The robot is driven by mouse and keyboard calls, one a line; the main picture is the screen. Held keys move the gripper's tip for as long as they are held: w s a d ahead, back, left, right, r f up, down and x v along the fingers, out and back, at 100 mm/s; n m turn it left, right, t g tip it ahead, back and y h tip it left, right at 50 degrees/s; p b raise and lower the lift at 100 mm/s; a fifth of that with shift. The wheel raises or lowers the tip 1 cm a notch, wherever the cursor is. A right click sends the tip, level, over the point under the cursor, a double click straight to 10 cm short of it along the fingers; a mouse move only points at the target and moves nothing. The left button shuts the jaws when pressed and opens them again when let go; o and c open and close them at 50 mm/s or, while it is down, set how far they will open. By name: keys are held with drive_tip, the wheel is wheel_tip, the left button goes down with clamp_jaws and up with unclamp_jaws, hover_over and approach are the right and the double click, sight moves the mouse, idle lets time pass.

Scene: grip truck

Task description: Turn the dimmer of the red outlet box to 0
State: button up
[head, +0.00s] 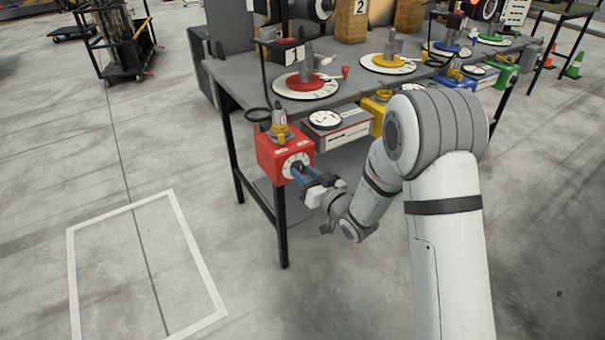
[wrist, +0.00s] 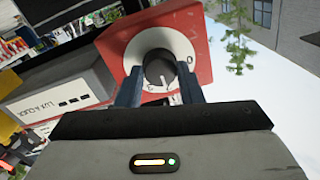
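The red outlet box (head: 268,153) hangs at the near left corner of the table. Its front carries a white round dial (head: 290,160) with a dark knob. In the wrist view the red box (wrist: 202,42) fills the top middle, and the dark dimmer knob (wrist: 158,70) sits on the white dial. A 0 shows at the dial's right and a 3 at its lower left. A white mark shows low on the knob; its exact reading is unclear. My gripper (head: 297,174) is at the dial. Its blue fingers (wrist: 160,80) stand apart on either side of the knob, with small gaps visible.
The table (head: 232,75) carries red, yellow, blue and green stations. A grey dial unit (head: 340,135) hangs right of the red box. A yellow box (head: 375,105) hangs further right. Table legs stand below. The floor on the left is clear around a white marked rectangle (head: 75,270).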

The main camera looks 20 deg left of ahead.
drive_tip(key=c, duration=0.4)
drive_tip(key=shift+a, duration=0.25)
drive_tip(key=shift+c, duration=0.3)
drive_tip(key=shift+d+f, duration=0.15)
drive_tip(key=shift+n+h+b, duration=0.5)
drive_tip(key=shift+n+b, duration=7.2)
drive_tip(key=shift+b, duration=3.65)
